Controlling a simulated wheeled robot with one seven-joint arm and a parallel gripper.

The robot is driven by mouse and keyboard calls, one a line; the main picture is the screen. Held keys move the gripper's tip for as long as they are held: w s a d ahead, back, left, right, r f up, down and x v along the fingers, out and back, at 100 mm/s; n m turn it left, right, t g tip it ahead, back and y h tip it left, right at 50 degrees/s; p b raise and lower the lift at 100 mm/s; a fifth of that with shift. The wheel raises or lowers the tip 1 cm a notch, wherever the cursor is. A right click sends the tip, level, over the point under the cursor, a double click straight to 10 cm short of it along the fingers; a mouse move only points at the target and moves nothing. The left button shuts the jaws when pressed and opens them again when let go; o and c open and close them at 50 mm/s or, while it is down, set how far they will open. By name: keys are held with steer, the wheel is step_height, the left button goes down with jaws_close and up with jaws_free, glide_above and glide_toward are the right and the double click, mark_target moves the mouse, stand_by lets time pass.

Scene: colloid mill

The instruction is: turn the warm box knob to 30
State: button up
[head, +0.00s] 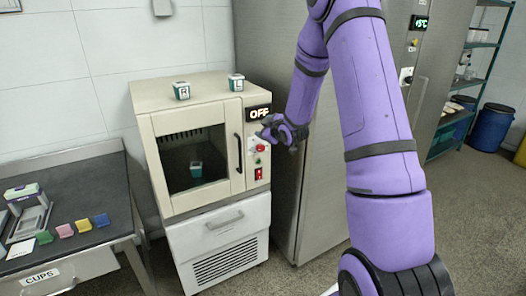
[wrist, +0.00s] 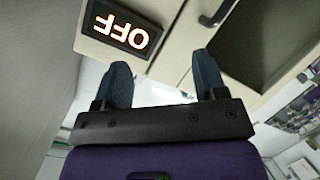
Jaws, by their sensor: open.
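The warm box (head: 155,195) is a cream cabinet with a dark-windowed door. Its display (head: 258,112) reads OFF. A small round red control (head: 260,148) sits below the display, with a red switch (head: 258,174) lower down. I cannot tell for sure which control is the knob; my gripper (head: 266,137) covers part of the panel just below the display. In the wrist view the picture is upside down. My gripper (wrist: 163,75) is open there, with nothing between its blue-grey fingers. The OFF display (wrist: 124,24) is beside the left finger, and no knob shows.
The door handle (head: 239,153) is just left of the panel. Small green-and-white cups (head: 181,90) stand on top of the box. A tall steel cabinet (head: 318,190) stands close on the right. A dark bench (head: 85,200) with coloured blocks is at left.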

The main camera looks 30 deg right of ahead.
steer(key=d+f+n+t, duration=0.1)
steer(key=d+f, duration=0.2)
steer(key=f, duration=0.5)
steer(key=t+y, duration=0.1)
steer(key=t, duration=0.1)
glide_toward(262, 149)
steer(key=shift+n, duration=0.3)
steer(key=w, duration=0.9)
steer(key=shift+w+f, duration=0.1)
steer(key=c, duration=0.9)
